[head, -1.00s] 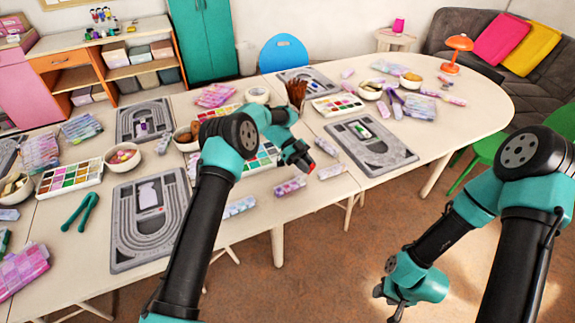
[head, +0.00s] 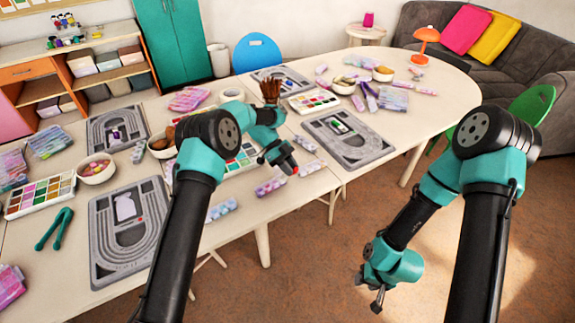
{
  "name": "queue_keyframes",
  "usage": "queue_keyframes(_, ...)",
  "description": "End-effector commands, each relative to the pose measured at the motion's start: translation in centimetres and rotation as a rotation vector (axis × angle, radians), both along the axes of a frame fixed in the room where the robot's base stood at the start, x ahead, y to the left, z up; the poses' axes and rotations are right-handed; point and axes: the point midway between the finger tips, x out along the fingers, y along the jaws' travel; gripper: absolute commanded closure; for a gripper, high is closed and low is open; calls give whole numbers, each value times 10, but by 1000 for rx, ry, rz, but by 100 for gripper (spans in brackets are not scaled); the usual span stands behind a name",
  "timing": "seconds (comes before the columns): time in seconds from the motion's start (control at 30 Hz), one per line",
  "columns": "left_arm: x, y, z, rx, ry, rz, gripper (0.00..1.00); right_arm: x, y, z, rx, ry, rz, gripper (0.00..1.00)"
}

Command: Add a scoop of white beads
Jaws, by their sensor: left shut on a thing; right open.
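My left gripper (head: 284,160) is above the table's front edge, left of the right-hand bead board. It is shut on a small red thing (head: 294,170), mostly hidden by the jaws. My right gripper (head: 370,291) is open and empty, low over the floor in front of the table. A bead tray (head: 240,158) with coloured compartments lies partly behind my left arm. Other bead trays lie at the far left (head: 40,194) and at the back (head: 313,101). I cannot make out a scoop or single out white beads at this size.
Grey bead boards (head: 98,220) (head: 345,154) lie on the pale table. Bowls (head: 96,176) (head: 384,74), green tweezers (head: 54,229), brown brushes (head: 271,90) and bead packs (head: 271,185) crowd it. A green chair (head: 530,106) stands right; the floor below the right gripper is clear.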

Motion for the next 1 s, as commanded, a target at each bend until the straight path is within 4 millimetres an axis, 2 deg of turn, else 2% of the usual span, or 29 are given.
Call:
queue_keyframes(0.4, -12, -21, -20, 348, -182, -5, 98, 0, 0, 0, 0, 0, 0, 57)
queue_keyframes(0.77, -19, -35, -34, 590, -310, -5, 98, 0, 0, 0, 0, 0, 0, 57)
queue_keyframes(1.0, -23, -39, -17, 659, -348, -1, 98, 0, 0, 0, 0, 0, 0, 57)
